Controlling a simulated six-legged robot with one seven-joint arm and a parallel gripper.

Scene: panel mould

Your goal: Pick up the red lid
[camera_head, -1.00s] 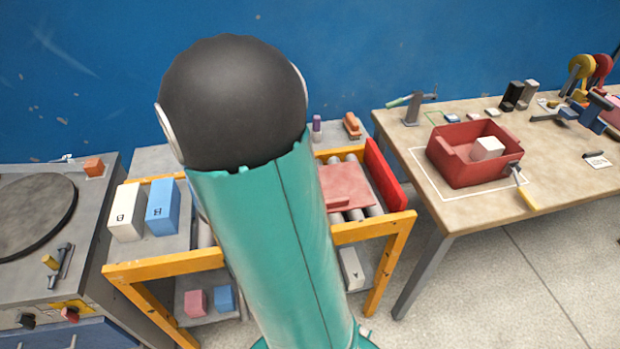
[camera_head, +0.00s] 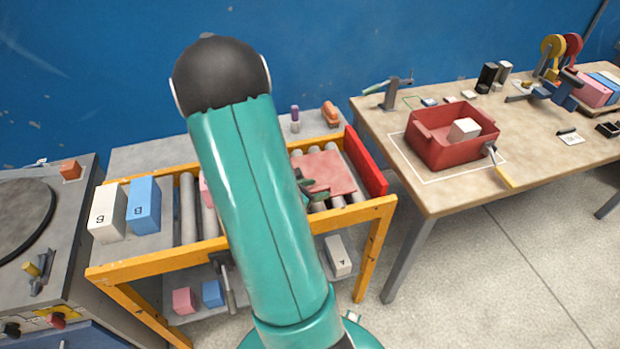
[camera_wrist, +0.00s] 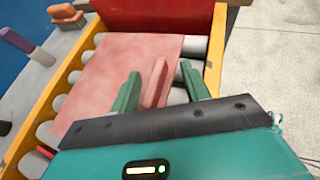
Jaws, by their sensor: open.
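The red lid (camera_head: 327,172) is a flat pinkish-red plate lying on the rollers of the yellow-framed stand. It also shows in the wrist view (camera_wrist: 118,68), with a raised bar handle (camera_wrist: 155,84) near its edge. My gripper (camera_wrist: 157,82) is open, with one green finger on each side of the handle in the wrist view. I cannot tell whether the fingers touch it. In the head view my arm hides part of the stand, and only a little of the green gripper (camera_head: 305,187) shows at the lid's near left edge.
A red upright board (camera_head: 365,163) closes the right end of the rollers. White (camera_head: 107,215) and blue (camera_head: 143,206) boxes stand on the left. A red bin (camera_head: 440,150) with a white block sits on the right table. Open floor lies in front.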

